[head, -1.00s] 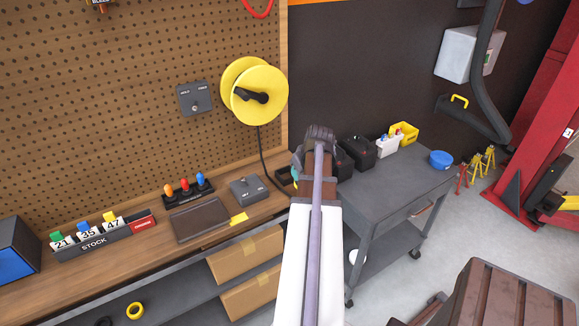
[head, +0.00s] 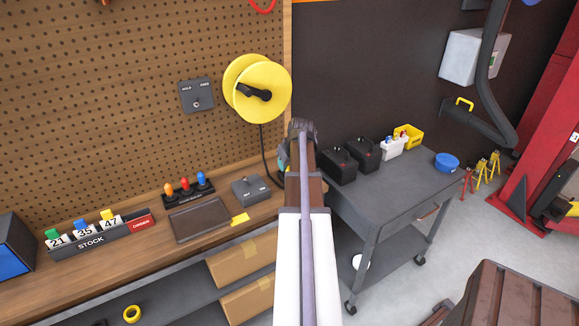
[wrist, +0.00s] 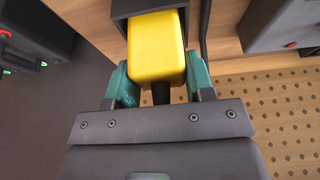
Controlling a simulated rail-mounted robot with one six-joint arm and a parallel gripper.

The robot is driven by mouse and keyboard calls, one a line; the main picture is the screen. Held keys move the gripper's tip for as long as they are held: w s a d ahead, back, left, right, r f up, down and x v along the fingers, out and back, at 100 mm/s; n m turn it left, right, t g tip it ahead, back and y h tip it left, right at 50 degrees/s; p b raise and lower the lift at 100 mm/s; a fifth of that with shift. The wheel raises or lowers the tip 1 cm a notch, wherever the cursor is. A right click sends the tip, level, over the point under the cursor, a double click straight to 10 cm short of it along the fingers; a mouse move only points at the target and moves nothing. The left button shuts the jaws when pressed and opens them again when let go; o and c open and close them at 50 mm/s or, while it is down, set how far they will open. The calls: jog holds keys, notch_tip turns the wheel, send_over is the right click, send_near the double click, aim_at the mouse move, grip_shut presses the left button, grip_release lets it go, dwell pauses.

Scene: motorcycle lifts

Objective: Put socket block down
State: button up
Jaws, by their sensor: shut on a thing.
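The yellow socket block (wrist: 157,48) is between the teal fingers of my gripper (wrist: 160,80) in the wrist view. My gripper is shut on it. A short dark stub shows at the block's near end. The block's far end overlaps the mouth of a dark holder (wrist: 121,10); I cannot tell whether it is inside or just above it. In the head view my arm hides the block, and only a teal edge of my gripper (head: 283,162) shows at the bench's right end.
A yellow cable reel (head: 273,88) hangs on the pegboard, its dark cord running down behind my arm. A grey cart (head: 392,197) with dark batteries (head: 340,165) stands close on the right.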

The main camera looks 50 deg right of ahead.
jog(key=shift+f, duration=0.2)
jog(key=o, duration=1.1)
jog(key=shift+r, duration=0.1)
jog(key=shift+r, duration=0.3)
jog(key=p+v, duration=1.1)
jog(key=shift+s+r, duration=0.3)
